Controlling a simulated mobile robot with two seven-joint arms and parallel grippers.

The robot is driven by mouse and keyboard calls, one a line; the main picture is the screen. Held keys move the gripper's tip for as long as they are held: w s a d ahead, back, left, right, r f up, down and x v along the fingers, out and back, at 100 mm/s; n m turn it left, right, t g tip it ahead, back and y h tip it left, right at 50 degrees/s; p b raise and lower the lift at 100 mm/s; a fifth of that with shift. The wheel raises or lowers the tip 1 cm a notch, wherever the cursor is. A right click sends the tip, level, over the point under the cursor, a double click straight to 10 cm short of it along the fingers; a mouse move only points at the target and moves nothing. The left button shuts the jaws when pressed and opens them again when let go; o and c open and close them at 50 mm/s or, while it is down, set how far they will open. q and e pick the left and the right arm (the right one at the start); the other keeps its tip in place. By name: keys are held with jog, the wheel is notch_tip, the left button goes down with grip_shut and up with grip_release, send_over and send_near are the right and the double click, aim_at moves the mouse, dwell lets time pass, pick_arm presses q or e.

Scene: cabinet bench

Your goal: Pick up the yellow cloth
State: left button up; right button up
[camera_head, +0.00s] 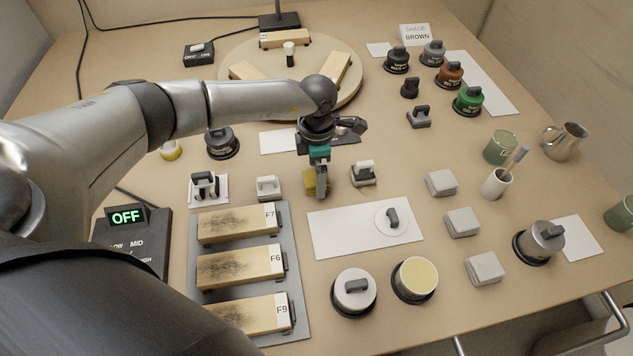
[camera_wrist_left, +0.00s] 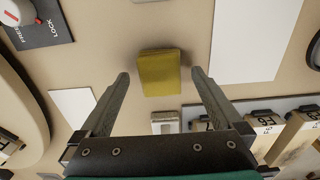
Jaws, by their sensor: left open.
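The yellow cloth (camera_head: 310,184) is a small folded block lying flat on the bench, near the middle in the head view. My left gripper (camera_head: 321,188) is above it, and a finger hides part of it there. In the left wrist view the cloth (camera_wrist_left: 159,75) shows whole, between the two spread fingers and slightly beyond their tips. My left gripper is open and holds nothing. I cannot tell whether a finger touches the cloth. My right gripper is not in view.
A small grey-white block (camera_head: 268,187) stands left of the cloth and a dark-handled block (camera_head: 363,173) right of it. In front are a white sheet (camera_head: 335,232) and a grey tray (camera_head: 297,262) of labelled wooden blocks. A round wooden turntable (camera_head: 236,58) stands behind.

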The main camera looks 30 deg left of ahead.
pick_arm(q)
jog(key=shift+f, duration=0.7)
jog(key=c, duration=1.3)
jog(key=shift+c, duration=0.2)
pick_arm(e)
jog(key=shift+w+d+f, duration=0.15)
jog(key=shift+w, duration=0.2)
pick_arm(q)
jog(key=shift+r, duration=0.2)
notch_tip(320, 180, up, 20)
jog(key=p, duration=0.3)
jog(key=shift+f+p, duration=0.15)
jog(key=shift+p, duration=0.25)
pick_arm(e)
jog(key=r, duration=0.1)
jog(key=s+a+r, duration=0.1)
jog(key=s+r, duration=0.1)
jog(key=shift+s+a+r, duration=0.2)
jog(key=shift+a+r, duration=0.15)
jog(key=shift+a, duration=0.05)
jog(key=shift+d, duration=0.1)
